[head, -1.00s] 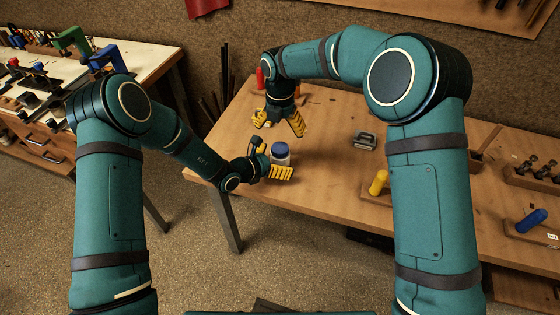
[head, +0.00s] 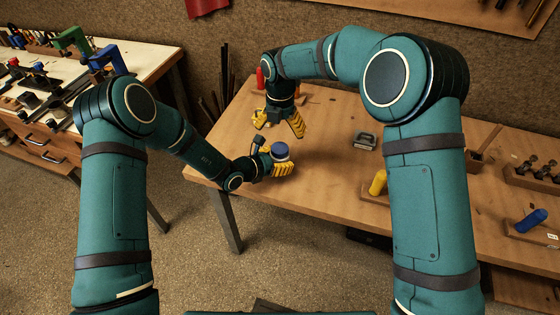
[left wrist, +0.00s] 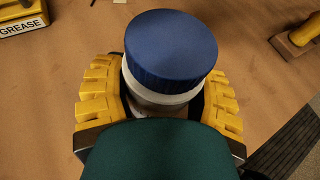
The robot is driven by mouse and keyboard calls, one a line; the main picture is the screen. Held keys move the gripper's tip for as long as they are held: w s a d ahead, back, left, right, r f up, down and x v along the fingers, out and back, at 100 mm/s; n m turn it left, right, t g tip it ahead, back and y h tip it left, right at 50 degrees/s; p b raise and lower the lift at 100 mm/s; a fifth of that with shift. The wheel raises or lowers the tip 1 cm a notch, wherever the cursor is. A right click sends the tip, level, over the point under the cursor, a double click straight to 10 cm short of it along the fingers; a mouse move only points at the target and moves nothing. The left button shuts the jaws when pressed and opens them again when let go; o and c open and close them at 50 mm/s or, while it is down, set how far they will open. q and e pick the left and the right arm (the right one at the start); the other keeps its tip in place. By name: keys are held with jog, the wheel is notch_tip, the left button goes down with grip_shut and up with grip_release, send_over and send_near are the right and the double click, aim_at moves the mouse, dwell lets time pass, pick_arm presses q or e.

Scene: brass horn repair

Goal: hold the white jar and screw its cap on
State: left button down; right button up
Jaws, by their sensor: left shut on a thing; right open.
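The white jar (left wrist: 155,95) stands on the workbench with its blue cap (left wrist: 171,46) on top. The cap's ribbed edge sits over a white rim; I cannot tell how tight it is. My left gripper (head: 281,168) is shut on the jar, with yellow fingers on both sides below the cap. In the head view the cap (head: 280,151) shows above the fingers, which hide most of the jar. My right gripper (head: 280,124) is open and empty, pointing down behind the jar.
A grey metal piece (head: 365,141) lies right of the jar. A yellow-handled tool (head: 378,182) stands on a wooden block farther right. A box labelled GREASE (left wrist: 22,18) shows in the left wrist view. The bench between the jar and the grey piece is clear.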

aim_at(280, 148)
jog(key=shift+s+a+f, duration=0.15)
jog(key=shift+s+f, duration=0.05)
jog(key=shift+f, duration=0.05)
jog(key=shift+w+r, duration=0.2)
jog(key=shift+r, duration=0.2)
jog(key=shift+f, duration=0.1)
jog(key=shift+f, duration=3.95)
